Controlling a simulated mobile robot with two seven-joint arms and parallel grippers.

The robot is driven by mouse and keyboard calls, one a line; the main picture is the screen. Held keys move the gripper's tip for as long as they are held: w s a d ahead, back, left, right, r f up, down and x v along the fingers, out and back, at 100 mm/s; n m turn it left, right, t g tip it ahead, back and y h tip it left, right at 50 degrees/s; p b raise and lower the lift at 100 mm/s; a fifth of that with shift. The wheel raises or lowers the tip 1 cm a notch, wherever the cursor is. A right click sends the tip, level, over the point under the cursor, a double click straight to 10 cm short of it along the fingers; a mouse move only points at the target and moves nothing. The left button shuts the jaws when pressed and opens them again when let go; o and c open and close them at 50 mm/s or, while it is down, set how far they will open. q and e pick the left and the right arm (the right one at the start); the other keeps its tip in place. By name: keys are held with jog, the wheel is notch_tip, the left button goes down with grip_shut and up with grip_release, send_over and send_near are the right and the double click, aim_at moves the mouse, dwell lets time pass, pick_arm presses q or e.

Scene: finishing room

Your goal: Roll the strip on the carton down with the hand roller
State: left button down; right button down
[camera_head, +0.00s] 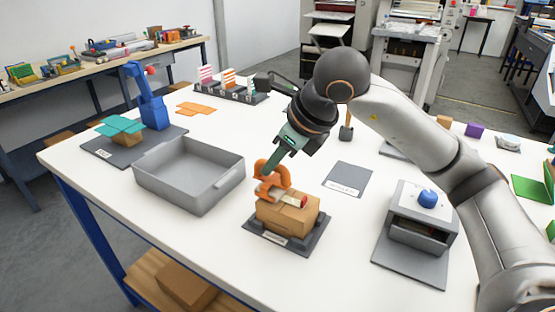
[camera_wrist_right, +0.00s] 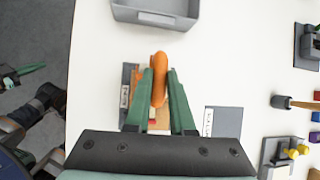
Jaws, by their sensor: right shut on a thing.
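The brown carton (camera_head: 287,219) sits on a dark base plate near the table's front. A pale strip with a red end (camera_head: 299,201) lies on its top, partly hidden by the roller. My right gripper (camera_head: 273,173) is shut on the orange hand roller (camera_head: 272,184), at the carton's left top edge. Whether the roller touches the strip I cannot tell. In the right wrist view the roller (camera_wrist_right: 159,82) stands between the green fingers, and the carton shows only in part behind them. My left gripper (camera_wrist_right: 24,73) shows at that view's left edge, away from the tabletop; its jaw gap is unclear.
A grey open bin (camera_head: 190,178) stands left of the carton. A grey labelled mat (camera_head: 348,179) lies behind right, and a grey box with a blue knob (camera_head: 422,217) stands at right. A blue stand with teal card (camera_head: 122,126) is at far left. The white table's front is clear.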

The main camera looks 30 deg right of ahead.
jog(key=shift+r+p, duration=2.75)
jog(key=shift+r, duration=0.85)
